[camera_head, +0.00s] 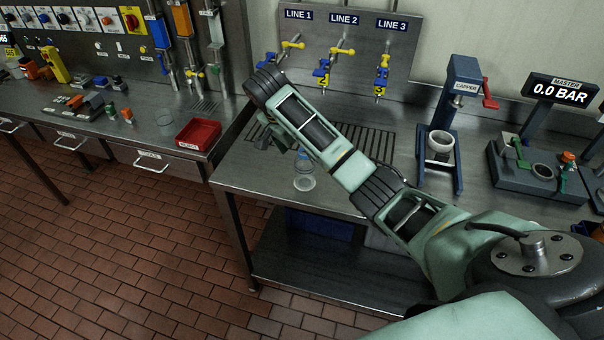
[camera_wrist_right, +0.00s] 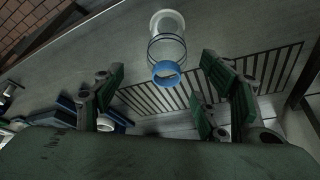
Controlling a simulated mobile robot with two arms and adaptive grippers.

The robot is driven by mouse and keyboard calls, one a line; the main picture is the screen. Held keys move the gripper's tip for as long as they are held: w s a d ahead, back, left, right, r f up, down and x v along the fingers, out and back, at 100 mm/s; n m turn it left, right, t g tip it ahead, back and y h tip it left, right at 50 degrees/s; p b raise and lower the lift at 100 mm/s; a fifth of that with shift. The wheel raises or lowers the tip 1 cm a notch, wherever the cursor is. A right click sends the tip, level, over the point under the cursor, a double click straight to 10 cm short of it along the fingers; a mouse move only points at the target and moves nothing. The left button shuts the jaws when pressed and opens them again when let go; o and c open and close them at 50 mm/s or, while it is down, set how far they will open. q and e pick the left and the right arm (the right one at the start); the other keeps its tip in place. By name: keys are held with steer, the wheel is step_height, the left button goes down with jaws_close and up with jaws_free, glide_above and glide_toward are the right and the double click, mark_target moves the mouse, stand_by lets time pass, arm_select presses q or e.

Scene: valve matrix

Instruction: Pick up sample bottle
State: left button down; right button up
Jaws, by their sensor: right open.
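The sample bottle (camera_head: 304,174) is clear and stands upright near the front edge of the steel bench, left of centre. In the right wrist view the bottle (camera_wrist_right: 168,46) shows a blue ring at its near end and lies ahead, between the directions of my fingers. My right gripper (camera_head: 277,139) is at the bottle's upper left in the head view, partly hidden by my arm. In the right wrist view the gripper (camera_wrist_right: 164,68) is open, its green fingers spread with nothing held between them. My left gripper is not in view.
A slotted drain grate (camera_head: 370,140) lies behind the bottle, below yellow-handled valves (camera_head: 341,49). A blue capper (camera_head: 455,95) and a pressure station (camera_head: 540,165) stand right. A red reject tray (camera_head: 199,134) sits on the left bench, across a gap.

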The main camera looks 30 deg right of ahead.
mark_target(301, 159)
step_height(301, 159, down, 3)
steer(key=shift+w+r+b, duration=0.1)
steer(key=shift+r+b, duration=0.05)
steer(key=shift+b, duration=0.65)
steer(key=shift+w+f+b, duration=0.2)
steer(key=shift+f+b, duration=0.15)
steer(key=shift+f, duration=0.15)
steer(key=p+x, duration=0.1)
steer(key=x, duration=0.1)
steer(key=shift+d+f, duration=0.1)
steer(key=shift+f, duration=0.15)
steer(key=p+x, duration=0.1)
steer(key=x, duration=0.3)
steer(key=shift+w+f+p, duration=0.15)
steer(key=shift+f+p, duration=0.2)
steer(key=shift+p, duration=0.05)
steer(key=shift+f, duration=0.3)
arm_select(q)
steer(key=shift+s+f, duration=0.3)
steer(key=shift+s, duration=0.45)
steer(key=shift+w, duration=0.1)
arm_select(e)
steer(key=shift+c, duration=0.4)
